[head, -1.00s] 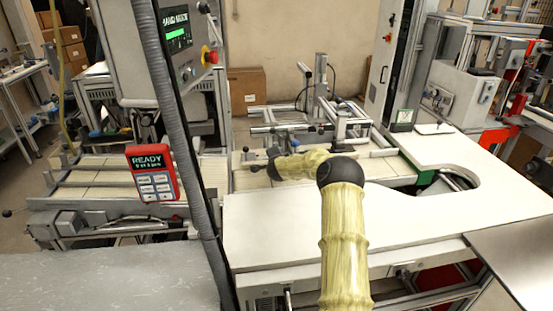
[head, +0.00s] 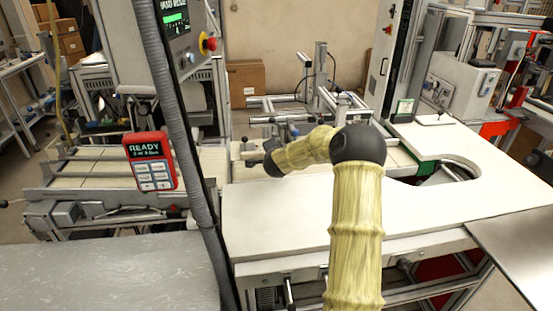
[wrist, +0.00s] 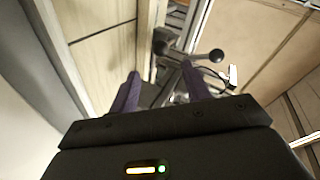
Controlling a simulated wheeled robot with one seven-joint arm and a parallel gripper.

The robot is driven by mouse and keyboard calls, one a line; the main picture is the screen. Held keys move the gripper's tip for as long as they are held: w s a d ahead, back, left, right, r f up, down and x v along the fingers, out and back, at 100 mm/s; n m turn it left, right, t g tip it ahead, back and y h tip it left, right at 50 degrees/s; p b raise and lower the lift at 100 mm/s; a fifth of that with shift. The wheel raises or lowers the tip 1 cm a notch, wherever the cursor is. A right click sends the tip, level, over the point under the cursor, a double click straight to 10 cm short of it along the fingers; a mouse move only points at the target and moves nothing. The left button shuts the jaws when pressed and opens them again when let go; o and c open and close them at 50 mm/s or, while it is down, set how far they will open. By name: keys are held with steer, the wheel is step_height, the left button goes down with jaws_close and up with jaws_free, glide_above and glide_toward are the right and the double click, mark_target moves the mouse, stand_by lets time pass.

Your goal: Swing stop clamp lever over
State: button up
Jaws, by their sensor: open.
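In the wrist view a lever with a round dark ball knob (wrist: 217,55) runs out from a dark clamp hub (wrist: 164,40) beside a pale rail. My gripper (wrist: 163,85) is open and empty, with its two purple-grey fingers apart. The knob lies just beyond and to the right of the right fingertip, and the lever's shaft crosses ahead of the gap between the fingers. I cannot tell any contact. In the head view my gripper's dark end (head: 272,160) is over the conveyor's near edge, and the lever is not clearly visible.
A white worktop (head: 300,215) lies below my arm, with free room. A metal frame (head: 320,85) stands behind the conveyor. A red keypad reading READY (head: 151,161) and a grey hose (head: 185,140) are at left. A cardboard box (head: 246,80) is at the back.

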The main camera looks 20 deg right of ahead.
steer(key=b+v, duration=0.1)
steer(key=v, duration=0.7)
steer(key=shift+s, duration=0.35)
steer(key=shift+a+r, duration=0.1)
steer(key=shift+r, duration=0.05)
steer(key=shift+c, duration=0.2)
